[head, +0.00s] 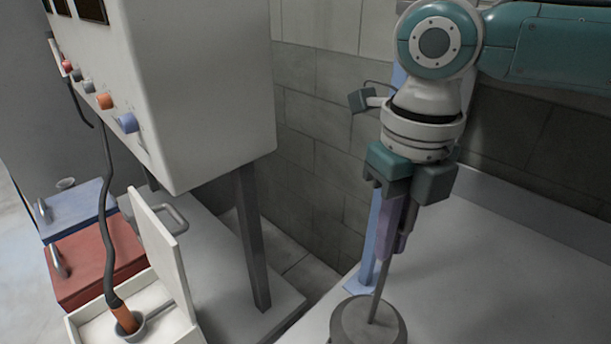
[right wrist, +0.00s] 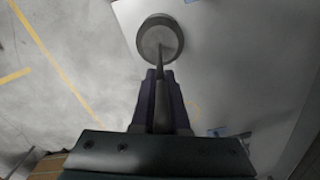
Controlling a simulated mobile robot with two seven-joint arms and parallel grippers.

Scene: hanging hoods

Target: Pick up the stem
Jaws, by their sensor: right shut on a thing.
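The stem (head: 379,291) is a thin grey rod rising from a round grey base (head: 369,324) at the lower middle of the head view. My right gripper (head: 393,245) points down with its purple fingers shut on the upper part of the rod. In the right wrist view the rod (right wrist: 160,65) runs from between the fingers (right wrist: 161,90) to the round base (right wrist: 160,36). The rod leans slightly in the head view. I cannot tell whether the base touches the grey surface. My left gripper is not in view.
A pale blue upright (head: 368,262) stands close behind the gripper. A white cabinet (head: 205,90) with coloured ports and a dark hose (head: 108,215) is at left. An open white box (head: 180,325) and red box (head: 85,265) sit below. The grey surface (head: 500,280) at right is clear.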

